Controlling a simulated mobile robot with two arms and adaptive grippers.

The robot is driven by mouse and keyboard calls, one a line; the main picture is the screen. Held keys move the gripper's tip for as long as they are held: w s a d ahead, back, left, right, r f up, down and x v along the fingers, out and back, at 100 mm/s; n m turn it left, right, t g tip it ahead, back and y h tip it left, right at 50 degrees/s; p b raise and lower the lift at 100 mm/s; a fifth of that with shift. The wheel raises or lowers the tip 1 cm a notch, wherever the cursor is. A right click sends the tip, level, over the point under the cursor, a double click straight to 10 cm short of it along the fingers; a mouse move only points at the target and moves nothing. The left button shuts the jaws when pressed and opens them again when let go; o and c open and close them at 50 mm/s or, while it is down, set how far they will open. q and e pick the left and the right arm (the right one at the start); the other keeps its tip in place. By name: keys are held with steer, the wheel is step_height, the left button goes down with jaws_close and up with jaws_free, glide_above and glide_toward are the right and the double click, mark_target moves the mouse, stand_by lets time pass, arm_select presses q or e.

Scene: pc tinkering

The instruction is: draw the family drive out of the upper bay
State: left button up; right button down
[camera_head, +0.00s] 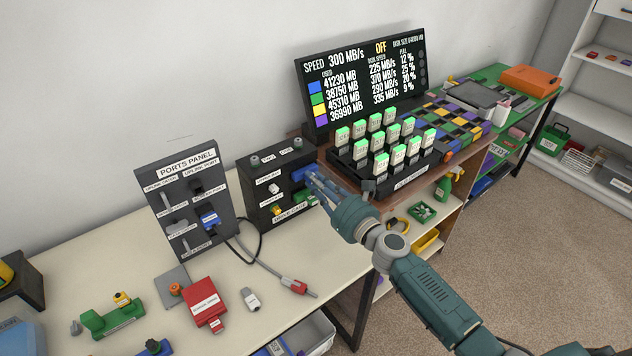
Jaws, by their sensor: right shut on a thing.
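The black drive cage (262,214) stands on the table right of the ports panel. A blue drive (299,175) sits at its upper bay; its label is hidden or too small to read, so I cannot confirm that it is the family drive. My right gripper (313,178) reaches in from the right and is shut on this blue drive. The gripper partly covers the drive and the cage front. A green drive (305,198) shows in the lower bay, close below the fingers. My left gripper is not in view.
The ports panel (187,200) stands left of the cage, with a grey cable (262,266) in front. A red drive (204,303), a small white stick (250,299) and a green holder (110,319) lie on the table. A dark tray of upright blocks (372,185) stands right of the cage.

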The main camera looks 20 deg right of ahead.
steer(key=shift+s+a, duration=0.1)
steer(key=shift+s, duration=0.05)
steer(key=shift+s, duration=0.45)
steer(key=shift+d, duration=0.2)
steer(key=v, duration=1)
steer(key=shift+d, duration=0.2)
stand_by(0.4)
steer(key=shift+r, duration=0.1)
